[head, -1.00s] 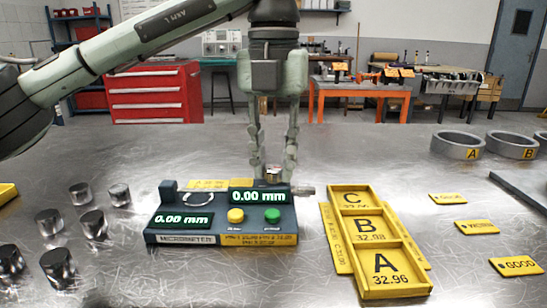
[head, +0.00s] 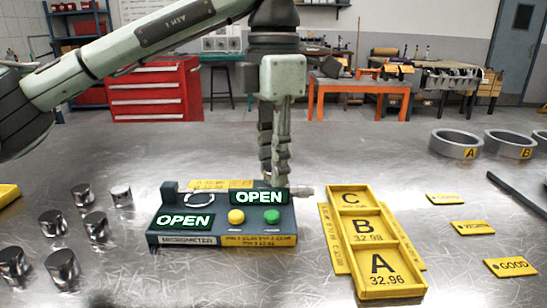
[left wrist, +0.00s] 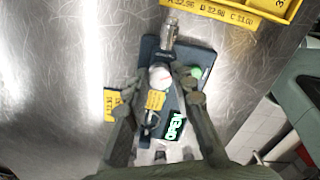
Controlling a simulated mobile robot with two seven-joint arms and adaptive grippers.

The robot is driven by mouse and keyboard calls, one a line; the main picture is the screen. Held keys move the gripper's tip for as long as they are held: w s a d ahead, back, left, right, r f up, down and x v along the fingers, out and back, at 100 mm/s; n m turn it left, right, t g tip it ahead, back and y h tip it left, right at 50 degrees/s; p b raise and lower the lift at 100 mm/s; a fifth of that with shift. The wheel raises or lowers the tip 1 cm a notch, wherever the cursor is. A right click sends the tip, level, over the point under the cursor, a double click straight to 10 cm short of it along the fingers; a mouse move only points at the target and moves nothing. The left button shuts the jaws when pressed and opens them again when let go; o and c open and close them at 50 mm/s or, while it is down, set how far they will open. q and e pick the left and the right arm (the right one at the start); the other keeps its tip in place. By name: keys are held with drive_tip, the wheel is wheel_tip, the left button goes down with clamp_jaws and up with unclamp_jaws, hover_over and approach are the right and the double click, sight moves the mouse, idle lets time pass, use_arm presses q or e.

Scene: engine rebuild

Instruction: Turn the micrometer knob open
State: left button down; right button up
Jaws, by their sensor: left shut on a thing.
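The micrometer station (head: 222,238) is a dark blue bench unit with a yellow button, a green button and two displays, both reading OPEN. My left gripper (head: 280,178) points straight down behind the displays, seen nearly edge-on. It is shut on the micrometer knob, which the fingers and the display hide in the head view. In the left wrist view the round pale knob (left wrist: 160,77) with a red mark sits between the fingertips of my left gripper (left wrist: 162,79). The metal micrometer barrel (head: 303,190) sticks out to the right. My right gripper is not in view.
Several metal pistons (head: 62,266) stand on the left. A yellow tray (head: 388,292) marked A, B, C lies to the right of the station. Yellow tags (head: 510,267) and grey rings (head: 456,144) are farther right.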

use_arm(q)
drive_tip(key=shift+m, duration=0.9)
drive_tip(key=m, duration=0.4)
drive_tip(key=shift+m+p, duration=0.3)
drive_tip(key=shift+p, duration=0.05)
drive_tip(key=m, duration=0.4)
drive_tip(key=shift+m+p, duration=0.3)
drive_tip(key=shift+m, duration=0.8)
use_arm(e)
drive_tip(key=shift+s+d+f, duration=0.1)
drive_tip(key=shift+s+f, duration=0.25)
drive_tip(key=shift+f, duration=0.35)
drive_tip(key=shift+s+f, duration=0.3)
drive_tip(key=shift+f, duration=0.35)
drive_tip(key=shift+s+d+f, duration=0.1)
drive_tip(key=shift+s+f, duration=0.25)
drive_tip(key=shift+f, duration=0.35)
use_arm(q)
drive_tip(key=c, duration=1.3)
unclamp_jaws()
